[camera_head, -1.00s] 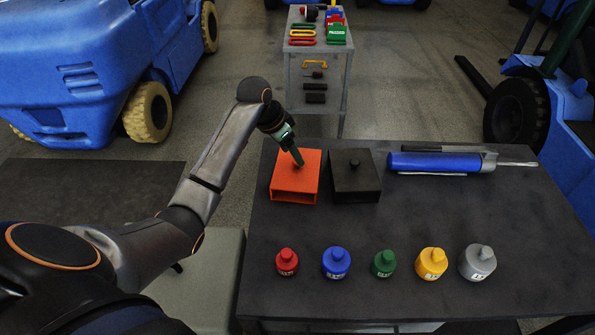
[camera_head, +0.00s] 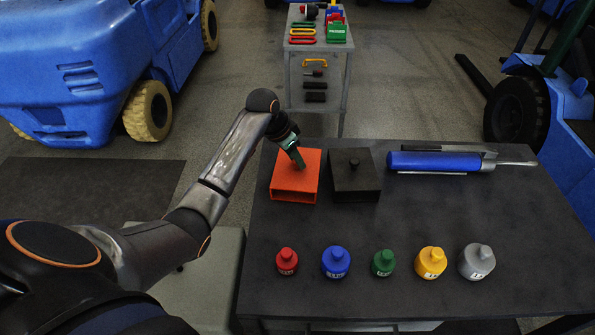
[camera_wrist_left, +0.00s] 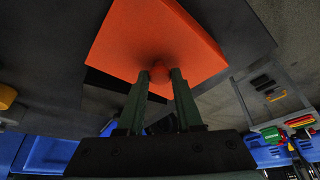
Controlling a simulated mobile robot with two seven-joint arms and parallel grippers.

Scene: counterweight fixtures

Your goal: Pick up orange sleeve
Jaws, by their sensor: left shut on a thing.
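The orange sleeve (camera_head: 295,181) is a hollow box with an open front. It sits at the back left of the dark table, beside a black box with a knob. My left gripper (camera_head: 300,165) points down at the top of the sleeve. In the left wrist view, its two fingers (camera_wrist_left: 159,75) are closed on a small orange knob on the sleeve's top (camera_wrist_left: 150,38). In the head view the fingers hide the knob. I cannot tell any gap between the sleeve and the table. My right gripper is not in view.
The black box (camera_head: 355,180) stands close to the right of the sleeve. A blue and grey tool (camera_head: 440,162) lies at the back right. Several coloured weights, including a red one (camera_head: 287,262), stand along the front. The table (camera_head: 330,225) is clear between.

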